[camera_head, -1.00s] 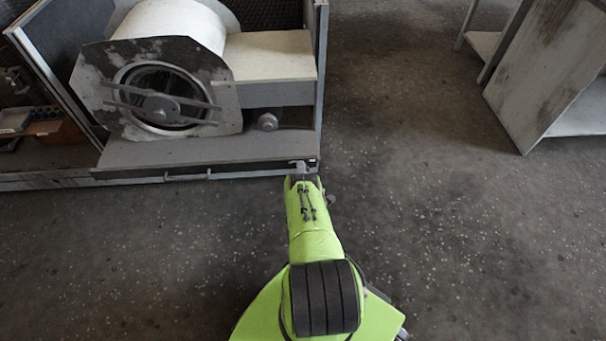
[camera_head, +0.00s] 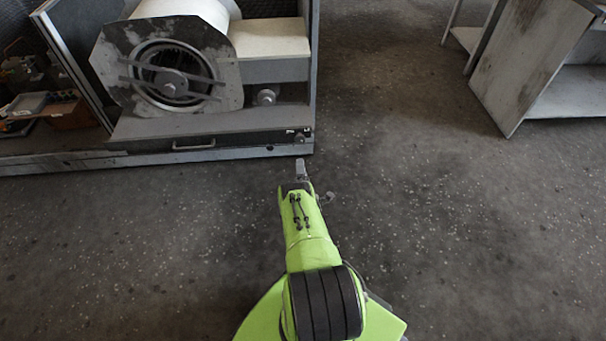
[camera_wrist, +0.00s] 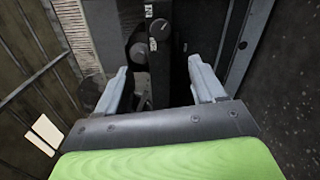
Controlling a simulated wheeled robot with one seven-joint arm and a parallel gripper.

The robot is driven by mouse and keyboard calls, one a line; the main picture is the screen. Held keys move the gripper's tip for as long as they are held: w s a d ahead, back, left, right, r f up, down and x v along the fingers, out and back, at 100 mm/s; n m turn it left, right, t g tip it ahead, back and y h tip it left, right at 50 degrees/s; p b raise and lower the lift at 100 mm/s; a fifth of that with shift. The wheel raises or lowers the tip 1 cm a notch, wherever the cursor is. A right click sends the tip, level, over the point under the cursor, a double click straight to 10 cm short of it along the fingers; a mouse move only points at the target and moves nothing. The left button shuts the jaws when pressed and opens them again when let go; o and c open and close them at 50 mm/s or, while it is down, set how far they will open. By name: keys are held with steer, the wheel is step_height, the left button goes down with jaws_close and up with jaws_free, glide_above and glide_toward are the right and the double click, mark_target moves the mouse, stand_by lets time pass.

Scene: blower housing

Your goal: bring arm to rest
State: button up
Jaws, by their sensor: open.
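My green arm reaches forward over the floor in the head view, with my gripper (camera_head: 301,170) at its far end, just in front of the blower housing (camera_head: 215,150). In the wrist view my gripper (camera_wrist: 155,88) is open, its two pale fingers spread apart with nothing held between them. Beyond the fingers, dark parts with round knobs (camera_wrist: 159,29) show; I cannot tell whether the fingers are clear of them in depth. In the head view the gripper tip looks apart from the housing's front edge.
The housing holds a blower drum (camera_head: 172,85) with a round grille and a drawer-like front with a handle (camera_head: 194,144). A tray of small parts (camera_head: 28,104) sits at the left. A grey cabinet (camera_head: 530,70) stands at the upper right. The floor between is clear.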

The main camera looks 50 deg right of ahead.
steer(key=shift+s+a+f, duration=0.1)
steer(key=shift+s+a, duration=0.1)
stand_by(0.5)
